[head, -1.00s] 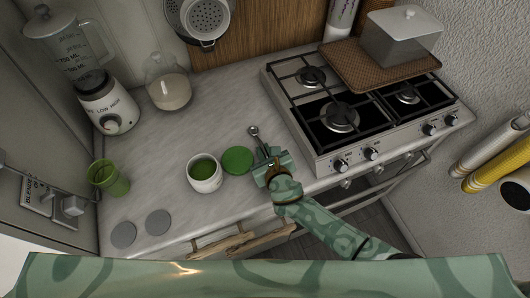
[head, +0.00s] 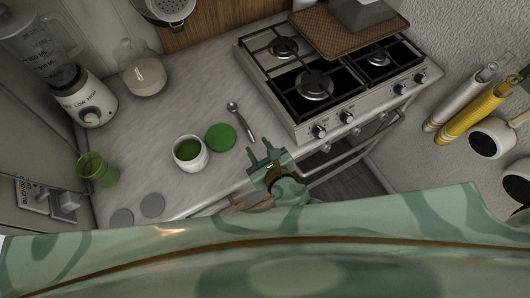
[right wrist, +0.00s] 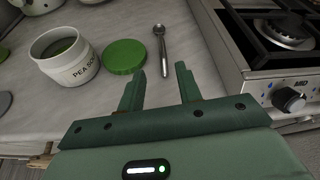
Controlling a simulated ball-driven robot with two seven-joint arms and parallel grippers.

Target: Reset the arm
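My right gripper (head: 261,152) is open and empty at the front edge of the counter, left of the stove. In the right wrist view its two fingers (right wrist: 159,88) stand apart with nothing between them. A metal spoon (head: 240,118) lies on the counter just beyond the fingertips; it also shows in the right wrist view (right wrist: 162,50). A green lid (head: 220,137) lies flat to the left of the spoon. A white jar (head: 190,154) with green contents stands open beside the lid; part of its lettering reads "PEA". My left gripper is not in view.
The gas stove (head: 330,85) with its front knobs stands right of the gripper. A green cup (head: 97,168), a blender (head: 85,98) and a glass jar (head: 142,72) stand at the left. Two grey discs (head: 152,205) lie near the front edge. The middle counter is clear.

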